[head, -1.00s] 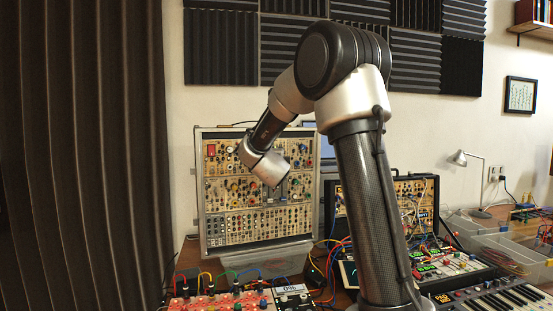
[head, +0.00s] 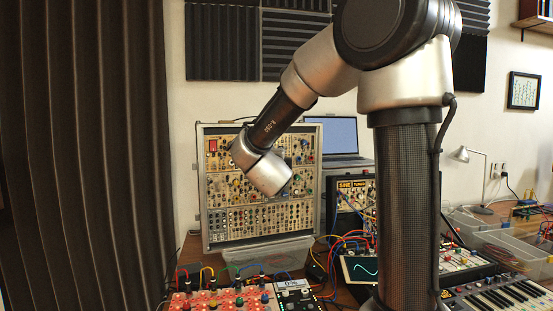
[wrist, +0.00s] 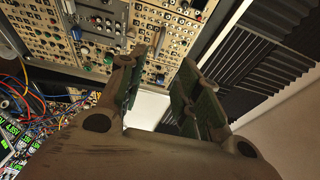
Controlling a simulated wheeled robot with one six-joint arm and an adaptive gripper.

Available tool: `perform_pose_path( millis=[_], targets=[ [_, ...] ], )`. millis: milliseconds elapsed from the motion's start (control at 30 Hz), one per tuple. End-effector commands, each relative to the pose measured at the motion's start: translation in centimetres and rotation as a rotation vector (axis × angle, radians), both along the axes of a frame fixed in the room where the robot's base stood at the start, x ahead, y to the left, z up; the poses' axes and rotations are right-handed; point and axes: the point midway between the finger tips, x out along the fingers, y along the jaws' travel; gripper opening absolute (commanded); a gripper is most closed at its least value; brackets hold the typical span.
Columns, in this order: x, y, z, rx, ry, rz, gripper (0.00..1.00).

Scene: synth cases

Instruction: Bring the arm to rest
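My gripper (wrist: 174,58) shows in the wrist view with its two fingers apart and nothing between them. In the wrist view it points past the panel of the modular synth case (wrist: 105,25), with wall and foam beyond. In the head view my arm reaches up and over to the left, and its wrist hangs in front of the tall synth case (head: 262,226). The fingers cannot be made out in the head view.
A red patch board (head: 218,300) with cables lies at the front. A laptop (head: 335,138), a smaller synth case (head: 354,190), a keyboard (head: 500,297), clear bins (head: 515,243) and a lamp (head: 478,155) stand to the right. A dark curtain (head: 85,150) hangs at left.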

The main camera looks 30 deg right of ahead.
Motion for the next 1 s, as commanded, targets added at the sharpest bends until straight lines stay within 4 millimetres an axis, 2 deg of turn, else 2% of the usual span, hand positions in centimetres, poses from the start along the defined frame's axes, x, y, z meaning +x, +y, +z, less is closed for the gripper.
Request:
perform_pose_path(
  millis=[367,467,567,633,667,733,767,800,867,900,967,1000],
  targets=[
    [0.1,0.1,-0.1,-0.019,0.018,0.006,0.34],
    [1.1,1.9,-1.8,-0.066,0.126,0.098,0.34],
    [1.9,5.7,-5.9,-0.177,0.332,0.313,0.34],
    [0.7,8.9,-9.1,-0.294,0.499,0.516,0.34],
    [-0.4,10.1,-10.1,-0.348,0.567,0.607,0.34],
    [-4.0,12.2,-12.3,-0.485,0.716,0.812,0.34],
    [-5.9,12.7,-13.1,-0.545,0.777,0.896,0.34],
    [-8.8,13.0,-14.1,-0.624,0.860,1.005,0.34],
    [-13.6,12.7,-15.1,-0.743,0.981,1.158,0.34],
    [-17.0,12.1,-15.6,-0.819,1.059,1.248,0.34],
    [-21.8,10.6,-16.0,-0.915,1.169,1.356,0.34],
    [-24.8,9.3,-16.1,-0.969,1.237,1.410,0.34]
  ],
)
